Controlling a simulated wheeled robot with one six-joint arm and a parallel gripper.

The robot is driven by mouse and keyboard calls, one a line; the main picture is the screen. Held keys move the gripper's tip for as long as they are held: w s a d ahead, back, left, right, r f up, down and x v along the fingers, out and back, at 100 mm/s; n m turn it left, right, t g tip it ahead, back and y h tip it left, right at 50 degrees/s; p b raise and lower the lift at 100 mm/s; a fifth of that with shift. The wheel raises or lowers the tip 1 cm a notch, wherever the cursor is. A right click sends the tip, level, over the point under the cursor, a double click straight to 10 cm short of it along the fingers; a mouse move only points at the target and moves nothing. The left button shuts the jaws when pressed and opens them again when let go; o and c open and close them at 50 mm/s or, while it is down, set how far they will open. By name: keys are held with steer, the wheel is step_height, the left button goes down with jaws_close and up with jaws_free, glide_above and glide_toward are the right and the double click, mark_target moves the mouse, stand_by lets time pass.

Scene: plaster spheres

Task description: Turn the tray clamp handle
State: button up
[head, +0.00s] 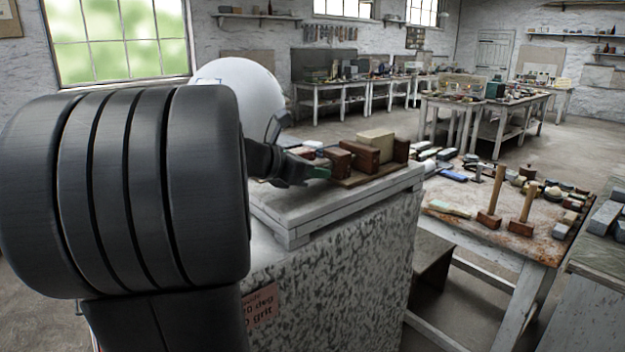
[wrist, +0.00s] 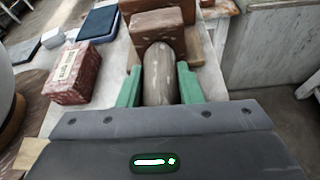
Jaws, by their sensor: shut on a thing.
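In the wrist view the two green fingertips of my gripper (wrist: 160,85) stand on either side of a rounded grey-brown handle (wrist: 160,68) and are shut on it. The handle's far end meets a brown wooden block (wrist: 158,30). In the head view my gripper (head: 312,173) reaches the left end of a row of brown wooden blocks (head: 366,156) on a board. The board lies on a pale slab (head: 350,208) topping a speckled pedestal. The handle is hidden there by my gripper.
A large white sphere (head: 238,88) stands behind my arm. In the wrist view a labelled red-brown block (wrist: 80,74) and a dark blue pad (wrist: 98,24) lie left of the handle. A bench with two upright mallets (head: 493,195) stands to the right, beyond a gap.

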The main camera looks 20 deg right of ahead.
steer(key=shift+f+m+t+b, duration=0.1)
steer(key=shift+m+t+b, duration=0.2)
steer(key=shift+m+b, duration=0.3)
steer(key=o, duration=1)
steer(key=shift+a, duration=0.1)
steer(key=v, duration=1.3)
steer(key=shift+s+a+r, duration=0.2)
steer(key=shift+s+r, duration=0.1)
steer(key=shift+s, duration=0.05)
steer(key=shift+d, duration=0.1)
steer(key=x, duration=1.3)
steer(key=shift+w+d+f, duration=0.2)
steer(key=shift+w+f, duration=0.05)
steer(key=shift+w, duration=0.05)
